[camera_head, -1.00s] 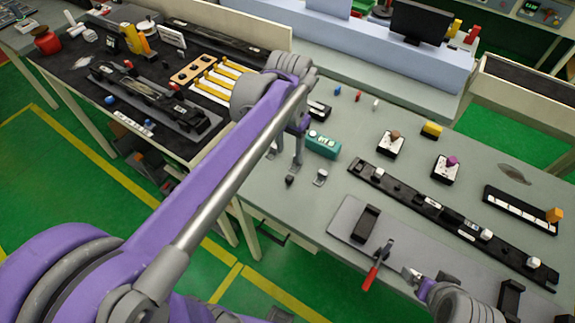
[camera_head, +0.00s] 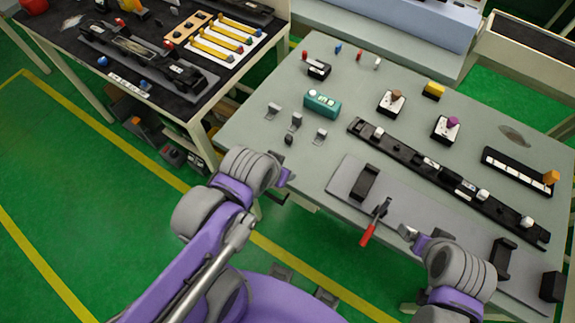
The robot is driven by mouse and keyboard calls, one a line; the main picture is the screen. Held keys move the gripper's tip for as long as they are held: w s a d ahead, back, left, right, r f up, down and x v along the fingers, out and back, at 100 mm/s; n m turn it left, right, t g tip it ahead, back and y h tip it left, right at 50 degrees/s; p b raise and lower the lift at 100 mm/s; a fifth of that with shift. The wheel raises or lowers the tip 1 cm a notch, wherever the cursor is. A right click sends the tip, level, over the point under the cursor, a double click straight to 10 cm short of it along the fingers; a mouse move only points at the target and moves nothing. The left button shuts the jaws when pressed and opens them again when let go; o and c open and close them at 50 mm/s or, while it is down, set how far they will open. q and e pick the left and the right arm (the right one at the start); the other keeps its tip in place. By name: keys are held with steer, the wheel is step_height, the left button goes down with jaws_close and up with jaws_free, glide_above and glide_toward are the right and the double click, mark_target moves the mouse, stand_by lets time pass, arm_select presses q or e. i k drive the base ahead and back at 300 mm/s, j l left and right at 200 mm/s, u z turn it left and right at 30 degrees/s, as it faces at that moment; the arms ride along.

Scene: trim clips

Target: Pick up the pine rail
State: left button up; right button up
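A tan, wood-coloured strip with dark spots (camera_head: 189,27) lies on the dark left table and may be the pine rail; I cannot be sure. It lies beside a white board with yellow clips (camera_head: 222,38). My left gripper (camera_head: 287,178) is at the front left edge of the grey table, well away from the strip. Its fingers are small and mostly hidden, so its opening is unclear. My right gripper (camera_head: 408,232) is low over the grey plate, beside a red-handled tool (camera_head: 374,222). Its opening is also unclear, and I see nothing held.
The grey table (camera_head: 250,140) holds a long black rail (camera_head: 420,165), a teal block (camera_head: 322,103), small metal clips (camera_head: 297,121) and a grey plate (camera_head: 440,222) with black supports. A green floor gap separates the two tables. Bins (camera_head: 150,130) stand under the left table.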

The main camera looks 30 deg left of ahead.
mark_target(450, 181)
steer(key=l+u, duration=0.25)
steer(key=l, duration=0.2)
steer(key=k+l+u, duration=0.1)
steer(key=l+u, duration=0.15)
steer(key=l, duration=0.15)
steer(key=k+l+u, duration=0.1)
steer(key=l+u, duration=0.15)
steer(key=l, duration=0.2)
steer(key=i+j+u, duration=0.15)
steer(key=j, duration=0.2)
